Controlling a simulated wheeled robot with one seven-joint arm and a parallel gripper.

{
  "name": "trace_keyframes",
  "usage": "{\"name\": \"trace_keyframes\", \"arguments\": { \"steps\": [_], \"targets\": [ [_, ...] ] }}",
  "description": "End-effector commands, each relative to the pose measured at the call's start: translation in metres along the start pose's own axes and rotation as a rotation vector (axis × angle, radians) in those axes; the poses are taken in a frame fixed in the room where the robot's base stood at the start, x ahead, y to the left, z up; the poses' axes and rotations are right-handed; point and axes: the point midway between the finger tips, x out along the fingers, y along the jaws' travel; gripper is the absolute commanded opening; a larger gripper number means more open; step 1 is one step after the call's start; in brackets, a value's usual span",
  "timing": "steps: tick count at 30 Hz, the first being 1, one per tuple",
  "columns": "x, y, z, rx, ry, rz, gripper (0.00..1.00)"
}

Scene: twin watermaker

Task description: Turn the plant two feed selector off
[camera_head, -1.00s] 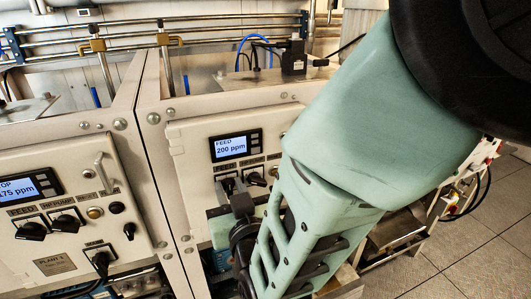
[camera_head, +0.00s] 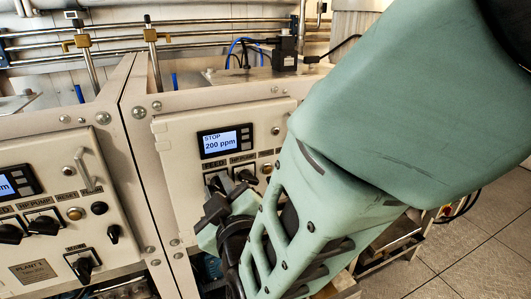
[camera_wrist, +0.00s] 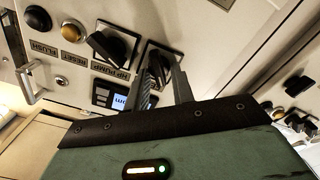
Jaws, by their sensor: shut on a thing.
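The plant two panel (camera_head: 180,150) is the right-hand white panel in the head view. Its display (camera_head: 225,141) reads STOP, 200 ppm. The black feed selector (camera_head: 214,182) sits under the FEED label, partly hidden by my gripper (camera_head: 214,208). In the wrist view my gripper's fingers (camera_wrist: 165,82) are shut on the feed selector (camera_wrist: 160,62), one on each side of its handle. The fingers look tilted, and the selector's exact angle is hard to read between them.
The HP pump selector (camera_wrist: 114,46) is close beside the feed selector. The plant one panel (camera_head: 60,200), with its own black knobs and a handle (camera_head: 90,170), stands to the left. Pipes (camera_head: 150,45) run behind. Tiled floor (camera_head: 470,245) is open at right.

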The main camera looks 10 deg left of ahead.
Motion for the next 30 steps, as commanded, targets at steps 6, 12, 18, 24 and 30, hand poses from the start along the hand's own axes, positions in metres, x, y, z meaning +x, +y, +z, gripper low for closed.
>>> {"name": "trace_keyframes", "arguments": {
  "steps": [6, 12, 18, 24, 30],
  "targets": [
    [-0.0004, -0.0021, -0.0004, -0.181, 0.002, -0.001, 0.02],
    [-0.0002, -0.0023, -0.0001, -0.309, 0.001, -0.001, 0.02],
    [-0.0004, -0.0031, -0.0001, -0.388, 0.001, -0.001, 0.02],
    [-0.0003, -0.0033, 0.0000, -0.423, 0.001, -0.001, 0.02],
    [-0.0003, -0.0033, 0.0002, -0.430, 0.001, -0.001, 0.02]
  ]
}}
